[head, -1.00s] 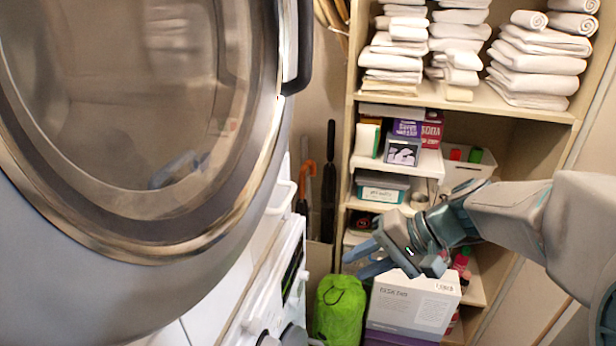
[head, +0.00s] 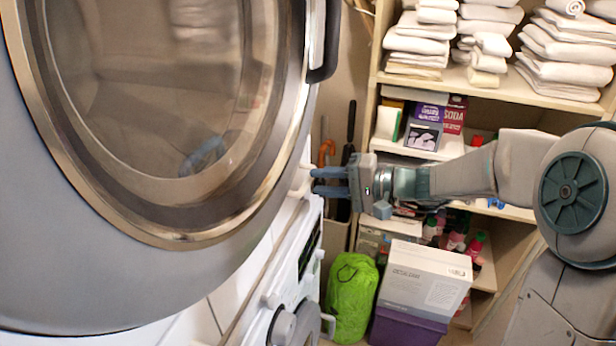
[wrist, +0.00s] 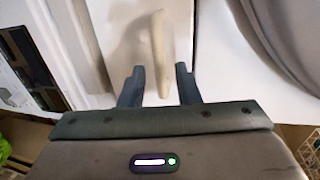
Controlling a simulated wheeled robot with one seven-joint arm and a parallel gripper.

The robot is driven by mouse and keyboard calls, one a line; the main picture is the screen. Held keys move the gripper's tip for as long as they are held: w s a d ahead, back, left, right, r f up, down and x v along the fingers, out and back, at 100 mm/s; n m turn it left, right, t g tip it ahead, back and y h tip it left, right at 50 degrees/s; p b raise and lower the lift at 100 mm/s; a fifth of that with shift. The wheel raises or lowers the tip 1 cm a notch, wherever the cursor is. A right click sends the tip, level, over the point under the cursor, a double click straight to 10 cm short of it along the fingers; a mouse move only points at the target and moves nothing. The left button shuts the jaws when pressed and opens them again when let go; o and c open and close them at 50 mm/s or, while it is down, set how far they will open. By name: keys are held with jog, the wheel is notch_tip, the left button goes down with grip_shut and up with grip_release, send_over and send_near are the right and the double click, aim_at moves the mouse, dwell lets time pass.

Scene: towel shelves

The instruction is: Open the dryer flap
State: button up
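The dryer's large round glass door (head: 170,110) fills the left of the head view and is shut, with a dark handle (head: 325,40) at its right edge. Below it, a pale handle (head: 301,181) sticks out from a white panel. In the wrist view this cream handle (wrist: 159,50) stands upright on the white front, its near end between my fingertips. My gripper (head: 318,181) points left at the panel. In the wrist view my gripper (wrist: 159,82) is open, with a finger on each side of the handle and visible gaps. I cannot tell which panel is the flap.
Shelves (head: 490,88) with white towels and boxes stand behind my arm. A green bag (head: 350,296) and a white box (head: 425,280) on a purple one stand below my gripper. A control panel with knobs (head: 283,326) lies below the handle.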

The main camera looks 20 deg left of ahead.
aim_at(308, 179)
jog(key=shift+p+x, duration=0.3)
jog(key=shift+x, duration=1.75)
grip_shut()
jog(key=shift+d+f+b, duration=0.15)
jog(key=shift+f+b, duration=0.05)
jog(key=shift+b, duration=0.15)
